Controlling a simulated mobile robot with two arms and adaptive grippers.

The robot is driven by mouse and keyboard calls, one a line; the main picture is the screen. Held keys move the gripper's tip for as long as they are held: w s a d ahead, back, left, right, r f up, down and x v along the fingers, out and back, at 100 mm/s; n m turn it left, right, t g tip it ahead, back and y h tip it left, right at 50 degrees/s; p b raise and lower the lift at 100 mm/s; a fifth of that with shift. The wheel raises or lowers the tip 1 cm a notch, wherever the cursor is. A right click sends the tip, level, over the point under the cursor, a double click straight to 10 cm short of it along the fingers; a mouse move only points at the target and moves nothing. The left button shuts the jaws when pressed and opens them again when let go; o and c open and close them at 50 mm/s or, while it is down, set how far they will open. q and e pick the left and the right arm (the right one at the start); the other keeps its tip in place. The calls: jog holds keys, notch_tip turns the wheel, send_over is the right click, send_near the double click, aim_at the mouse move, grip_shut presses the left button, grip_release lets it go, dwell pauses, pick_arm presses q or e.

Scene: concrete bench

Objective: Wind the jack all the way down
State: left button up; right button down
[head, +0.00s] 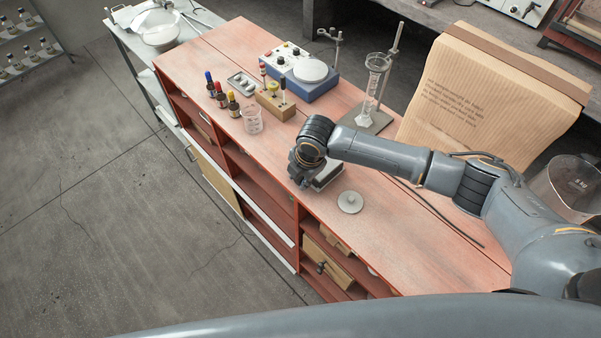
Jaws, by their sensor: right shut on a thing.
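The jack (329,178) is on the red-brown bench near its front edge. Only part of its light grey plate shows, low over the bench top, beside and under my right wrist. My right gripper (302,178) points down at the jack's left end and is shut on it. The fingertips and the exact part they hold are hidden behind the gripper body and wrist. How far the jack is raised is hard to tell from above. My left gripper is not in view.
A grey disc with a knob (350,202) lies just right of the jack. A beaker (252,121), dropper bottles (221,97), a wooden block (275,105), a blue stirrer (303,74) and a cylinder stand (368,121) stand farther left and behind. A thin dark rod (440,216) lies at right.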

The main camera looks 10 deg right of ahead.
jog(key=shift+w+a+g+h, duration=0.1)
jog(key=shift+a+g+h, duration=0.05)
jog(key=shift+g+h, duration=0.4)
jog(key=shift+w+a+g+h, duration=0.1)
jog(key=shift+g+h, duration=0.25)
jog(key=shift+g, duration=0.3)
jog(key=shift+g+h+b, duration=0.3)
jog(key=shift+g+b, duration=0.2)
jog(key=shift+b, duration=0.1)
jog(key=c, duration=1.3)
grip_release()
jog(key=shift+w, duration=0.1)
jog(key=shift+c, duration=0.2)
notch_tip(320, 180, up, 12)
jog(key=w, duration=0.1)
jog(key=shift+w+a, duration=0.15)
jog(key=shift+a, duration=0.3)
jog(key=shift+f, duration=0.1)
